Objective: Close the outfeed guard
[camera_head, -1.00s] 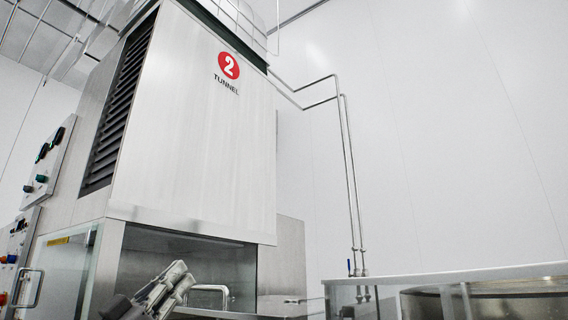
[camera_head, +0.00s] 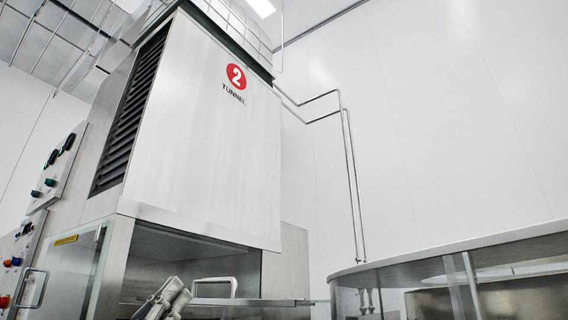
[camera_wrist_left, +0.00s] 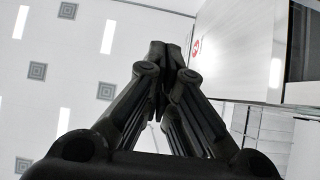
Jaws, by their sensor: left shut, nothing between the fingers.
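The steel tunnel machine (camera_head: 205,130) bears a red number 2 and the word TUNNEL. Below its hood is a glazed opening with a bar handle (camera_head: 213,284) and a flat ledge (camera_head: 250,302) at its front. A clear panel (camera_head: 68,270) with its own handle (camera_head: 33,288) is on the left side. I cannot tell for sure which part is the outfeed guard. My left gripper (camera_head: 176,287) is shut and empty, just left of the bar handle in the picture; contact is not clear. In the left wrist view its fingers (camera_wrist_left: 171,50) are together, pointing up. My right gripper is not in view.
Control boxes with buttons (camera_head: 52,170) are on the machine's left side. A round, clear-walled unit with a steel rim (camera_head: 450,243) stands at right. Thin pipes (camera_head: 350,180) run down the white wall. The floor is out of view.

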